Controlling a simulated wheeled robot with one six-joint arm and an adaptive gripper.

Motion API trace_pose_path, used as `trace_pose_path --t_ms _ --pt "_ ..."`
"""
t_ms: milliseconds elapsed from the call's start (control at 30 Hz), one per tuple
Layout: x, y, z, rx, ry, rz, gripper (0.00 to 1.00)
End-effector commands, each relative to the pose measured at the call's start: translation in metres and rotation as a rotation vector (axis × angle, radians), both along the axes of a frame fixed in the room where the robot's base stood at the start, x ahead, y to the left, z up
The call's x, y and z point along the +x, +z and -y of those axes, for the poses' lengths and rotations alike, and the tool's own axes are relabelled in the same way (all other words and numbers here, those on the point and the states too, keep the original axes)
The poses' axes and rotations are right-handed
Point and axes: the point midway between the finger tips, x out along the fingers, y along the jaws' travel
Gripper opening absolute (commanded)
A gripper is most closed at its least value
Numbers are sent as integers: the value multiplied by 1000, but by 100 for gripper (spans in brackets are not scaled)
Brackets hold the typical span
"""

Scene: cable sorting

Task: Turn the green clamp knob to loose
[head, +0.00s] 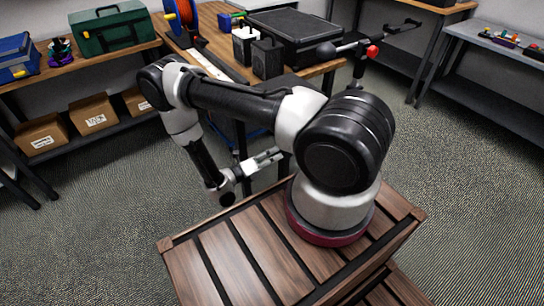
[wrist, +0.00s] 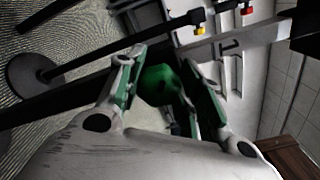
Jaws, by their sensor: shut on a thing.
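The green clamp knob (wrist: 157,86) is between the two fingers of my gripper (wrist: 162,66) in the wrist view. The fingers are closed on it from both sides, with green pads along their inner faces. The knob's mark or turn position cannot be read. In the head view my gripper (head: 268,158) is low beside the table, pointing right, and I cannot make out the green knob there.
Shelves with cardboard boxes (head: 93,115) stand left. Carpet is open at right.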

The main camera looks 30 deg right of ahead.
Motion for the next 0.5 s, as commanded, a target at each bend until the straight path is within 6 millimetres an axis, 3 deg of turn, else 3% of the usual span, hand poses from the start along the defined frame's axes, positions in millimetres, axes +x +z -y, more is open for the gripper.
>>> trace_pose_path --t_ms 500 --pt "2 -2 -1 -15 2 -478 12"
